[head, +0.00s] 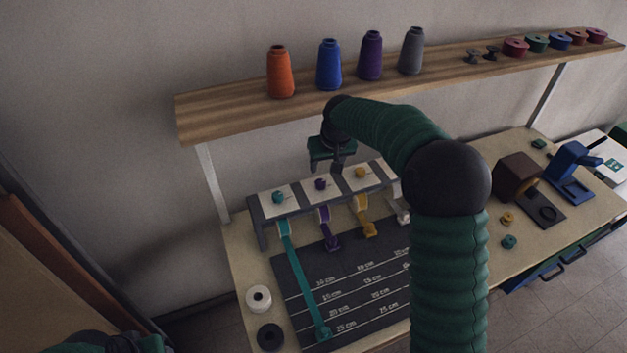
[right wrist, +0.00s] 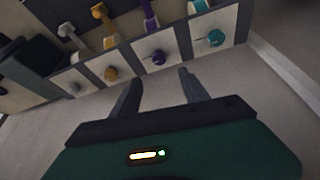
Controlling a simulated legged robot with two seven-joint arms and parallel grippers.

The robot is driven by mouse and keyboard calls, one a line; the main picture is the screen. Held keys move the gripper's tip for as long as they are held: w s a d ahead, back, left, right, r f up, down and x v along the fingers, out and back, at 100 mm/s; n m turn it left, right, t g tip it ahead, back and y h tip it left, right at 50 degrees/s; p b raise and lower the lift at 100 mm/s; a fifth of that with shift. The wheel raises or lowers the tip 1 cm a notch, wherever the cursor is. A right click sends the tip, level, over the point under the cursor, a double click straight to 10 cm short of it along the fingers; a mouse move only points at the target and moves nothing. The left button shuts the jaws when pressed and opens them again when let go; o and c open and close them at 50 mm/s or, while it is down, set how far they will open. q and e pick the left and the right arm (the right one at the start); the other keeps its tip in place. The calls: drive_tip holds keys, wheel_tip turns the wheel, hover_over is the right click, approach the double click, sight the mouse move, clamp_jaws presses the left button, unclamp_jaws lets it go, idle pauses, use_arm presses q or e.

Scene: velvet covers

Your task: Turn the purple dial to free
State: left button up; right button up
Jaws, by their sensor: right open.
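The purple dial (head: 321,184) sits on a white plate of the grey dial rack, between the teal dial (head: 278,197) and the yellow dial (head: 361,172). It also shows in the right wrist view (right wrist: 157,57), just beyond the gap between my fingers. No label for its settings is readable. A purple strap (head: 326,228) hangs below it. My right gripper (head: 331,167) is open and empty, above and behind the rack near the purple dial, apart from it; its fingers show in the right wrist view (right wrist: 158,80). Part of my left arm shows at the bottom left; its fingers are not visible.
A wooden shelf (head: 225,112) with several thread cones runs above the rack. A dark measuring mat (head: 352,300) lies in front, with the teal strap (head: 301,275) stretched over it. White (head: 258,298) and black rolls lie left. Brown and blue devices stand right.

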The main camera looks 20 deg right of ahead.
sight(321, 182)
drive_tip(key=x, duration=0.4)
drive_tip(key=p+x, duration=0.1)
drive_tip(key=x, duration=0.4)
drive_tip(key=p+x, duration=0.1)
drive_tip(key=x, duration=0.3)
drive_tip(key=shift+w+d+f, duration=0.1)
drive_tip(key=shift+d+f, duration=0.1)
drive_tip(key=shift+d, duration=0.1)
drive_tip(key=shift+a, duration=0.25)
drive_tip(key=shift+c, duration=1.7)
clamp_jaws()
